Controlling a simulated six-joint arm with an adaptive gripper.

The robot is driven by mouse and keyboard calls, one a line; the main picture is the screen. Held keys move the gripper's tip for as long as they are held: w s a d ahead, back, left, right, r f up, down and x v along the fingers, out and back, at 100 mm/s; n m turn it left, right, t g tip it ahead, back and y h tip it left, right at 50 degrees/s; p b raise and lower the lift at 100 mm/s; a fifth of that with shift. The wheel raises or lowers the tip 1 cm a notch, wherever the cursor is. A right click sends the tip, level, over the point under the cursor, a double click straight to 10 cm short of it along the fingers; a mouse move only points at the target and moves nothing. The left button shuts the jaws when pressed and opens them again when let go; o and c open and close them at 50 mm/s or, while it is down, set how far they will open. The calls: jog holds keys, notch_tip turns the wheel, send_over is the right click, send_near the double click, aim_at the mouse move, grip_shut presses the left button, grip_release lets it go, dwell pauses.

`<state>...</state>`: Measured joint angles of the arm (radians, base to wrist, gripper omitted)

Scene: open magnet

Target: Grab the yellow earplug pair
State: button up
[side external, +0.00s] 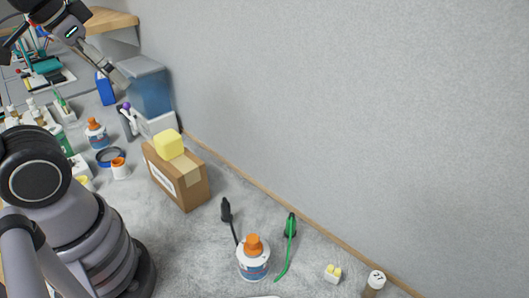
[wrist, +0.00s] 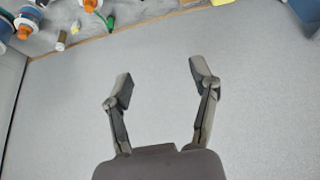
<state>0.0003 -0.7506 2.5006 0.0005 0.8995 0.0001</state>
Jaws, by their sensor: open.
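The yellow earplug pair (side external: 333,273) is a small pale-yellow item on the grey bench at the lower right of the side view. It also shows as a small yellow spot at the top left of the wrist view (wrist: 75,29). My gripper (wrist: 160,78) is open and empty, with bare grey wall between and beyond its fingers. In the side view, my gripper (side external: 112,72) is raised at the upper left, far from the earplugs. Its fingertips are hard to make out there.
A small vial with a white cap (side external: 376,279) stands right of the earplugs. A green tool (side external: 290,228), a white bottle with an orange cap (side external: 253,262) and a black-ended tool (side external: 226,210) are to the left. A cardboard box (side external: 180,184) carries a yellow block (side external: 169,144). The wall (side external: 380,110) runs behind.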

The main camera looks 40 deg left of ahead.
jog(key=w+d+g, duration=0.1)
jog(key=w+d, duration=0.5)
jog(key=w, duration=0.5)
jog(key=n+g, duration=0.2)
jog(key=g, duration=0.1)
send_over(334, 269)
jog(key=s, duration=0.2)
notch_tip(334, 269, down, 26)
jog(key=f, duration=0.2)
jog(key=w+f, duration=0.1)
jog(key=f, duration=0.5)
jog(key=shift+w+d, duration=0.2)
jog(key=shift+w, duration=0.05)
jog(key=f, duration=0.6)
jog(key=shift+w+a, duration=0.2)
jog(key=shift+w, duration=0.2)
jog(key=shift+r, duration=0.1)
jog(key=c, duration=0.8)
